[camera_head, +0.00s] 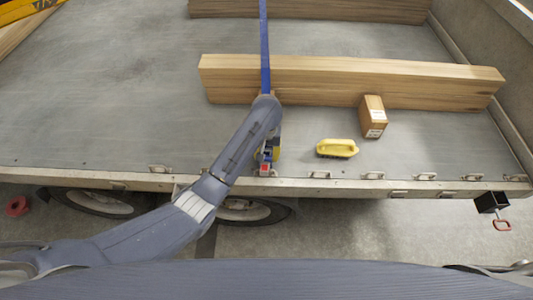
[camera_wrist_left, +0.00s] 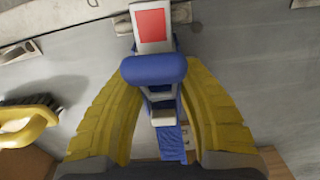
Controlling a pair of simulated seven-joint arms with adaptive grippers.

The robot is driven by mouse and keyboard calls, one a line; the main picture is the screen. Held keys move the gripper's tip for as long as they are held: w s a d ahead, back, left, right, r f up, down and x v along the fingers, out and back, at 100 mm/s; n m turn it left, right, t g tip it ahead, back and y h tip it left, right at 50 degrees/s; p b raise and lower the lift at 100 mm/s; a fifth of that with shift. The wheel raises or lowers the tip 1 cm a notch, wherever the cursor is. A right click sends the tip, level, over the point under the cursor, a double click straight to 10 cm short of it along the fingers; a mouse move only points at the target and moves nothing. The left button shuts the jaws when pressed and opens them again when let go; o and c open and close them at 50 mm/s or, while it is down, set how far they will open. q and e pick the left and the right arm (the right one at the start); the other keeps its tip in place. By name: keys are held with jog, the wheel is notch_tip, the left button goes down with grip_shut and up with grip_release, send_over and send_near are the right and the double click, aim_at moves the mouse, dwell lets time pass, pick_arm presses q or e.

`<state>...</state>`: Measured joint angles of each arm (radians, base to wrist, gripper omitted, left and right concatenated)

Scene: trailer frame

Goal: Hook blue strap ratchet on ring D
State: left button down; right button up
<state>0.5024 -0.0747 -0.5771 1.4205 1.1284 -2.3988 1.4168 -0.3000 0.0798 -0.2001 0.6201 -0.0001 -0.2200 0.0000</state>
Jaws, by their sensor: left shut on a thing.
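My left gripper (camera_head: 271,153) is over the trailer's near edge and mostly hidden behind its own arm. In the left wrist view its yellow fingers (camera_wrist_left: 157,80) are shut on the blue strap ratchet (camera_wrist_left: 155,69), one on each side. The ratchet has a blue bar and a pale end with a red patch (camera_wrist_left: 151,25). In the head view the ratchet's red part (camera_head: 264,169) shows close to the edge rail. The blue strap (camera_head: 265,45) runs from the ratchet back over the wooden beams. Several metal rings (camera_head: 320,174) line the rail; I cannot tell which is ring D. My right gripper is not in view.
A long wooden beam (camera_head: 350,82) lies across the grey trailer bed (camera_head: 110,90). A wooden block (camera_head: 373,116) and a yellow brush (camera_head: 337,148) are right of my gripper. The bed left of the strap is clear. A red object (camera_head: 17,206) lies on the floor at left.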

aim_at(266, 153)
pick_arm(q)
jog(key=c, duration=0.9)
grip_release()
jog(key=shift+o, duration=0.2)
jog(key=shift+r, duration=0.1)
jog(key=shift+r, duration=2.4)
jog(key=shift+w+r, duration=0.1)
jog(key=shift+r, duration=1.05)
jog(key=shift+w+r, duration=0.1)
jog(key=shift+r, duration=2.25)
